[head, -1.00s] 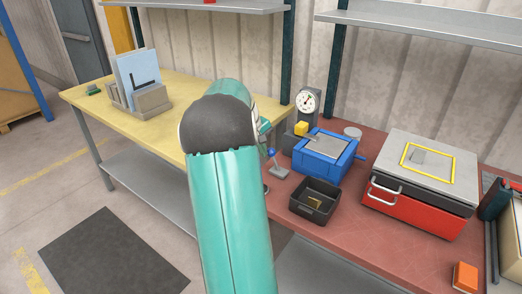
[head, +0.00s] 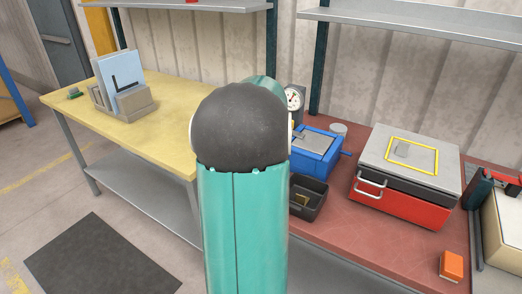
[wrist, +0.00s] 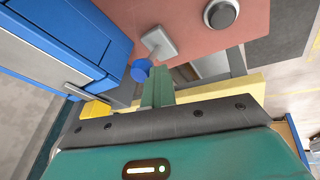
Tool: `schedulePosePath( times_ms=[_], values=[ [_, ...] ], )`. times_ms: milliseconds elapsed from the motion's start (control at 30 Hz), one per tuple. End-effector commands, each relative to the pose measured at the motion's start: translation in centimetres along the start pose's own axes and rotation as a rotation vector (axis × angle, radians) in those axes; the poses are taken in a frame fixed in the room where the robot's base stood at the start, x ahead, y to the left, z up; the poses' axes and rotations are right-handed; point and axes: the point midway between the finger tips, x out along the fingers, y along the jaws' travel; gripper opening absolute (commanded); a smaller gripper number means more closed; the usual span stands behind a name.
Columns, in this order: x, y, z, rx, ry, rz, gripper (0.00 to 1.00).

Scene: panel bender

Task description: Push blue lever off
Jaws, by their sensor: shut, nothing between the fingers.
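The lever's round blue knob (wrist: 141,70) is in the upper middle of the wrist view, with its grey base plate (wrist: 158,43) just beyond it on the red bench top. My gripper (wrist: 158,76) is shut, its green fingers together and empty. The fingertips show right beside the knob; I cannot tell whether they touch it. In the head view my arm hides the lever and my gripper.
The blue bender (head: 316,148) is close to the lever; it also fills the upper left of the wrist view (wrist: 60,40). A black bin (head: 308,199), a dial gauge (head: 293,98) and a red-and-grey case (head: 403,180) share the bench. A round black knob (wrist: 221,13) lies beyond the lever.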

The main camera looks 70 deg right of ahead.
Motion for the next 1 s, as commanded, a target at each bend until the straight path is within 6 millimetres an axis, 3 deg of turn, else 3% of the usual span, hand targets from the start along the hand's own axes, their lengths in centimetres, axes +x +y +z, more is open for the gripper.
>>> schedulePosePath(
  times_ms=[1000],
  values=[
    [-1.5,0.3,-0.7,0.0,0.0,0.0,0.0]
  ],
)
